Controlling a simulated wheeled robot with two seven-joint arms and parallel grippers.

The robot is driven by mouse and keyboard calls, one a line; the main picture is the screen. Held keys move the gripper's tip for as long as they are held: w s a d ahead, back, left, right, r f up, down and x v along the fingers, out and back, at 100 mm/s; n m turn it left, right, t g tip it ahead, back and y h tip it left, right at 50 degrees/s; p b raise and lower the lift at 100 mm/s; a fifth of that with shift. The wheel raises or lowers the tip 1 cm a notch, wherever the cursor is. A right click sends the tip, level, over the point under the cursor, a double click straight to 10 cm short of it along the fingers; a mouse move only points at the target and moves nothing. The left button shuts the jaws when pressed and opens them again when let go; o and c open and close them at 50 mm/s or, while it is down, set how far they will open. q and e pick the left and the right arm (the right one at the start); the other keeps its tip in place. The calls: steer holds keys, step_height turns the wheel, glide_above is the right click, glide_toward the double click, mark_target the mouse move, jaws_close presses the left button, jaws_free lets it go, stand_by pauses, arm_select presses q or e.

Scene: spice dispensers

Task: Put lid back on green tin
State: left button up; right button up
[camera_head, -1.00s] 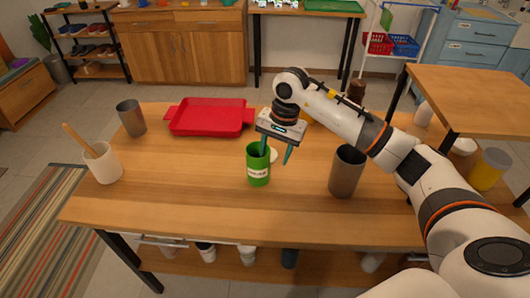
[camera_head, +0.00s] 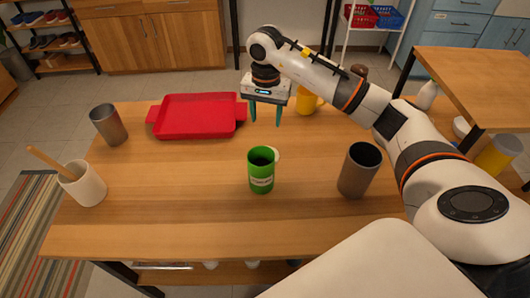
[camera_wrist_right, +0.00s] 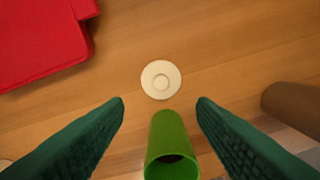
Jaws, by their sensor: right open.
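The green tin (camera_head: 261,172) stands upright and open on the wooden table, with a pale label and a dark inside. It also shows in the right wrist view (camera_wrist_right: 168,130), low between my fingers. The round cream lid (camera_wrist_right: 161,80) with a small raised ring lies flat on the table just beyond the tin. In the head view only the lid's edge (camera_head: 276,154) shows, partly hidden behind the tin. My right gripper (camera_head: 266,121) is open and empty, pointing down above the table behind the tin. Its green fingers (camera_wrist_right: 160,103) touch neither thing. My left gripper is out of view.
A red tray (camera_head: 195,118) lies behind left. A metal cup (camera_head: 109,126) and a white crock (camera_head: 86,188) with a wooden stick stand left. A brown cup (camera_head: 357,173) stands right of the tin. A yellow mug (camera_head: 306,101) is behind the gripper. The front middle is clear.

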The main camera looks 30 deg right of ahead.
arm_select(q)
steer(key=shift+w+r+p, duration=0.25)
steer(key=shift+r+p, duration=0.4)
arm_select(e)
step_height(320, 180, down, 7)
steer(key=shift+w, duration=0.15)
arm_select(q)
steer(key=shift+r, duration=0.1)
arm_select(e)
steer(key=shift+f, duration=0.1)
steer(key=f, duration=0.2)
steer(key=f+p, duration=0.1)
steer(key=f, duration=0.1)
steer(key=shift+s+f+p, duration=0.2)
steer(key=shift+f+p, duration=0.05)
steer(key=shift+p, duration=0.05)
steer(key=shift+d+f, duration=0.1)
steer(key=shift+f, duration=0.15)
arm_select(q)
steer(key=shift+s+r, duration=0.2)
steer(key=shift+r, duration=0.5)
arm_select(e)
steer(key=c, duration=1.1)
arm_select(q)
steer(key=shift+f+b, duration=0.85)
arm_select(e)
steer(key=shift+o, duration=0.2)
step_height(320, 180, up, 10)
